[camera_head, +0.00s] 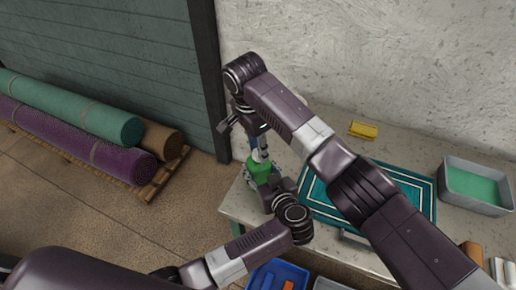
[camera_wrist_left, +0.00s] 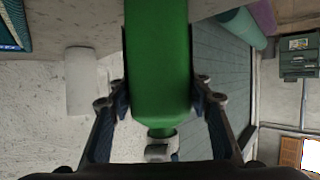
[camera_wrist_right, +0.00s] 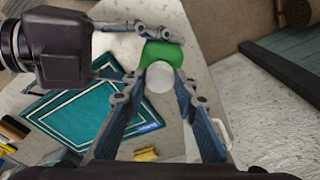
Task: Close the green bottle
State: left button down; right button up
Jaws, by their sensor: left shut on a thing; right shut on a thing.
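The green bottle (camera_head: 261,170) stands upright near the left end of the table, partly hidden by my grippers. My left gripper (camera_head: 264,184) is shut on its body from the side; in the left wrist view the bottle (camera_wrist_left: 158,60) fills the space between the fingers. My right gripper (camera_head: 259,150) points down from above. It is shut on a whitish round cap (camera_wrist_right: 160,78), which also shows in the left wrist view (camera_wrist_left: 158,148). The cap is right at the bottle's neck. I cannot tell whether it is seated on the thread.
A teal rug piece (camera_head: 318,205) with white borders lies on the table (camera_head: 234,205). A yellow brush-like item (camera_head: 363,130) and a grey tray with green contents (camera_head: 475,187) are further right. A blue bin (camera_head: 262,276) is below the front edge. Rolled rugs (camera_head: 85,118) lie at left.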

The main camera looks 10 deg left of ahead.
jog(key=o, duration=0.7)
jog(key=shift+r, duration=0.1)
jog(key=shift+r, duration=2.2)
jog(key=shift+c, duration=0.4)
